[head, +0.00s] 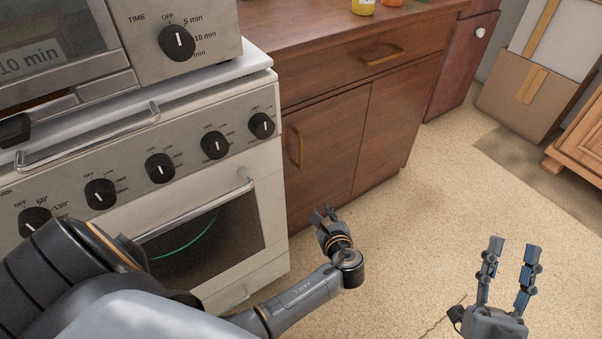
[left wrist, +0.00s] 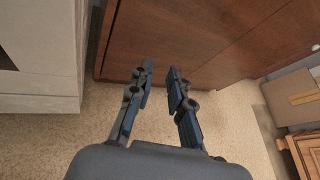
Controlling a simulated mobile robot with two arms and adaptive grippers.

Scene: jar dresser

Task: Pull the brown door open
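The brown door (head: 325,165) is the left front panel of the wooden dresser, beside the stove. It looks shut. Its brass vertical handle (head: 296,146) sits near its upper left edge in the head view. My left gripper (head: 324,214) is open and empty in front of the lower part of the door, below the handle and apart from it. In the left wrist view the fingers (left wrist: 161,75) are spread with the brown door (left wrist: 165,45) beyond them. The handle is not seen in that view. My right gripper (head: 515,245) is open and empty over the floor at the right.
A white stove (head: 272,225) with several knobs stands left of the dresser. A drawer with a brass handle (head: 381,56) is above the door. A cardboard box (head: 520,100) and a wooden cabinet (head: 585,140) stand at the right. The carpeted floor (head: 430,210) before the dresser is clear.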

